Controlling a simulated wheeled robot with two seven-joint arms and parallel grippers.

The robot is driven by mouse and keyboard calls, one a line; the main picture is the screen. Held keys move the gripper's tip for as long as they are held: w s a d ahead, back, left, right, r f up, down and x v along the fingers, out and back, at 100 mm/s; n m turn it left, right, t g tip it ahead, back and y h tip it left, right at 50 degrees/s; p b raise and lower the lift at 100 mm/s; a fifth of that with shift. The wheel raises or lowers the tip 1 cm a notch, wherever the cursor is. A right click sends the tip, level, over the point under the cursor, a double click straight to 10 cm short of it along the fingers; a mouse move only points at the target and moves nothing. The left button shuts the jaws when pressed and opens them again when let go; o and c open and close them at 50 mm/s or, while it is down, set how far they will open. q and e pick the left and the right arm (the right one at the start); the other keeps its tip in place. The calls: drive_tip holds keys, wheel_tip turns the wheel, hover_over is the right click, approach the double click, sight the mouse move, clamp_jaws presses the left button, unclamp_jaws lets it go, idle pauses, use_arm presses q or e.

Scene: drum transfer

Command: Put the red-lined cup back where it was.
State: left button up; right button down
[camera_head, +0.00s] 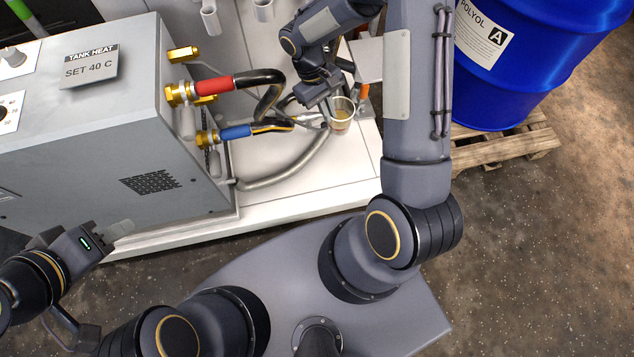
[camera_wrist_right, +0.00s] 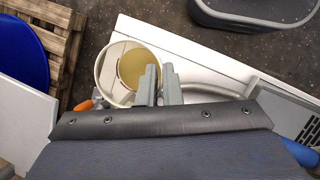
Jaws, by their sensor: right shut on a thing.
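A small pale cup (camera_head: 341,124) with yellowish liquid in it is at my right gripper (camera_head: 326,113), over the white platform in the head view. In the right wrist view the cup (camera_wrist_right: 103,72) is seen from above. There my right gripper (camera_wrist_right: 160,85) is shut on the cup's wall, one finger inside the rim and one outside. I cannot clearly make out a red line on it. My left gripper (camera_head: 121,230) is away from the cup, at the lower left beside the grey cabinet; its finger gap is not clear.
A grey heater cabinet (camera_head: 90,130) stands at the left, with red-sleeved (camera_head: 214,87) and blue-sleeved (camera_head: 236,132) hoses beside the cup. A blue drum (camera_head: 540,50) stands on a wooden pallet (camera_head: 500,146) at the right. The white platform's front part (camera_head: 300,190) is clear.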

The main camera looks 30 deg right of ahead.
drive_tip(key=s+d+f+n+t+h+b, duration=0.1)
drive_tip(key=s+d+f+n+b, duration=0.1)
drive_tip(key=s+f+n+b, duration=0.65)
drive_tip(key=s+d+f+n+t+h+b, duration=0.1)
drive_tip(key=s+d+f+t+b, duration=0.15)
drive_tip(key=s+f+b, duration=0.75)
drive_tip(key=w+a+f, duration=0.4)
drive_tip(key=w+f, duration=0.3)
drive_tip(key=f, duration=0.1)
drive_tip(key=w+a+f, duration=0.4)
drive_tip(key=w+f, duration=0.4)
drive_tip(key=f, duration=0.1)
drive_tip(key=shift+a+g+p, duration=0.2)
drive_tip(key=shift+g+p, duration=0.15)
drive_tip(key=shift+s+f, duration=0.1)
drive_tip(key=shift+f+b, duration=0.4)
drive_tip(key=shift+b, duration=0.2)
drive_tip(key=c, duration=1.6)
unclamp_jaws()
drive_tip(key=shift+r, duration=0.1)
